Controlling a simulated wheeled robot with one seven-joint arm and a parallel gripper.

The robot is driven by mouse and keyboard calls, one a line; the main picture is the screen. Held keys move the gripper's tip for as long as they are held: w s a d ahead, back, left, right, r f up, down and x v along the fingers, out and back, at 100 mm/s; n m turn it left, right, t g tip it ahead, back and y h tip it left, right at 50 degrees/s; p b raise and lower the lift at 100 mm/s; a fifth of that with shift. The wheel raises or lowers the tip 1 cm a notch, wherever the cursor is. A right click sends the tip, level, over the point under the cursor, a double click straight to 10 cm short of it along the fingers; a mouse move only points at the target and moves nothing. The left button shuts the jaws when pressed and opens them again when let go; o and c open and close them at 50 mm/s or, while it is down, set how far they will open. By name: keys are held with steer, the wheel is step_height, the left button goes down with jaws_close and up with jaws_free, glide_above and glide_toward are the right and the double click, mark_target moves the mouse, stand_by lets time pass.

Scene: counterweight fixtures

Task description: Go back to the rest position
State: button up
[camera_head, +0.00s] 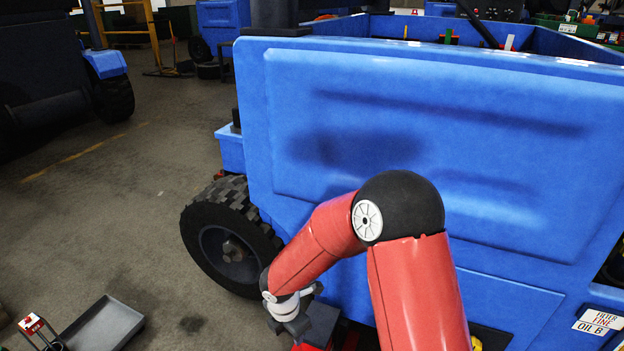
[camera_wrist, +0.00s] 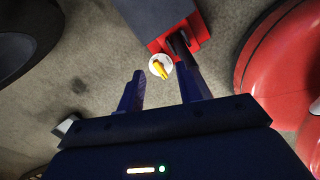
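My gripper (camera_wrist: 159,70) shows in the wrist view with its two dark fingers apart. Nothing is clearly held between them. In the head view my gripper (camera_head: 312,326) is low at the bottom, at the end of my red arm, in front of the blue vehicle; its fingers cannot be made out there. In the wrist view a small white disc with a yellow piece (camera_wrist: 161,68) shows between the fingertips, beside a red and grey block (camera_wrist: 172,28). How far it lies below the fingers I cannot tell.
A blue vehicle (camera_head: 420,130) with a black wheel (camera_head: 225,240) stands close to my arm. A grey tray (camera_head: 103,326) lies on the floor at bottom left. A rounded red body (camera_wrist: 290,70) is at the right in the wrist view. The floor at left is mostly clear.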

steer(key=s+d+r+m+t+h+p, duration=0.1)
steer(key=d+r+m, duration=0.55)
steer(key=r, duration=0.45)
steer(key=s+d+r+m+t+p, duration=0.1)
steer(key=s+d+r+m, duration=0.1)
steer(key=d+r+m, duration=0.7)
steer(key=s+d+r+m+t+y+p, duration=0.1)
steer(key=s+d+r+m, duration=0.1)
steer(key=s+r+m, duration=0.4)
steer(key=s+d+r+m+t+p, duration=0.1)
steer(key=s+d+r+m, duration=0.2)
steer(key=s+r+m, duration=0.2)
steer(key=s+r, duration=0.3)
steer(key=shift+s+d+r+m+y+p, duration=0.15)
steer(key=shift+s+d+m+y+p, duration=0.15)
steer(key=shift+m+y+p, duration=0.1)
